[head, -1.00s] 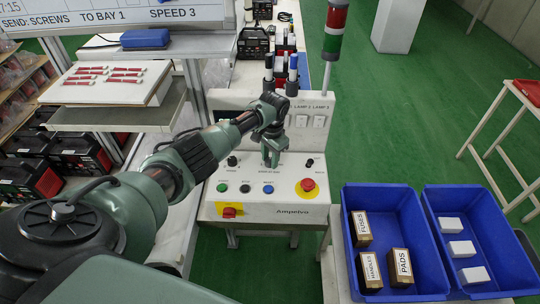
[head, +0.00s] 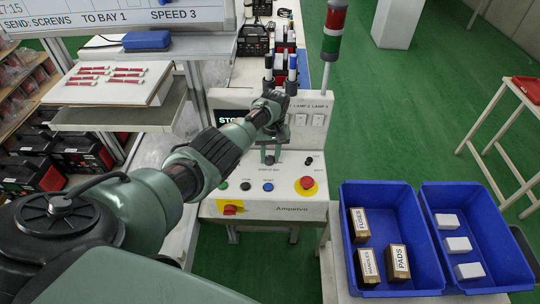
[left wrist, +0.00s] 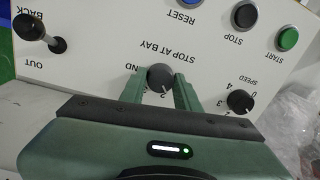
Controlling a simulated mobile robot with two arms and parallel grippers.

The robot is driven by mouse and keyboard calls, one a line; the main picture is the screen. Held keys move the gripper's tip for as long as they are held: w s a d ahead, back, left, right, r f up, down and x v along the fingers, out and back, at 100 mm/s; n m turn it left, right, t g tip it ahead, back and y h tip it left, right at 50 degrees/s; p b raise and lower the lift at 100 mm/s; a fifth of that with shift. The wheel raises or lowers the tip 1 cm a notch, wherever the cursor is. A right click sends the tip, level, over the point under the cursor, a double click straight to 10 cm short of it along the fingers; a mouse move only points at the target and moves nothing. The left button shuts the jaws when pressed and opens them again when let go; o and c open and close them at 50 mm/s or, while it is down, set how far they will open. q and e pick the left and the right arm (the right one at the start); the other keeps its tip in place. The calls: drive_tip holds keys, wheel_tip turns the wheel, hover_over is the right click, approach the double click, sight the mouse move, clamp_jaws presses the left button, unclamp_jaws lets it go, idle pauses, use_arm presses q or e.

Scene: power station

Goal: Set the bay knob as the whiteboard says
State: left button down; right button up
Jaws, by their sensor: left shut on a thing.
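The whiteboard (head: 112,17) at the top left reads "SEND: SCREWS TO BAY 1 SPEED 3". The bay knob (left wrist: 160,77) is a small dark knob under the label "STOP AT BAY" in the left wrist view, which shows the panel upside down. My left gripper (left wrist: 158,86) has one green finger on each side of this knob and is shut on it. A "2" shows by the knob; its other marks are partly hidden and I cannot tell its setting.
The panel (head: 240,208) also bears a speed knob (left wrist: 240,101), start (left wrist: 288,38), stop (left wrist: 240,15) and reset buttons, a lever (left wrist: 38,32) and a red emergency button (head: 307,183). Blue bins (head: 345,262) with boxes stand at the right.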

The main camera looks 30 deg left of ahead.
sight(271, 157)
use_arm(q)
drive_tip(key=shift+n, duration=1.5)
drive_tip(key=shift+w, duration=0.1)
drive_tip(key=c, duration=1)
unclamp_jaws()
drive_tip(key=shift+c, duration=0.2)
drive_tip(key=shift+w+r+p, duration=0.15)
drive_tip(key=shift+r+p, duration=0.2)
drive_tip(key=shift+r, duration=3.6)
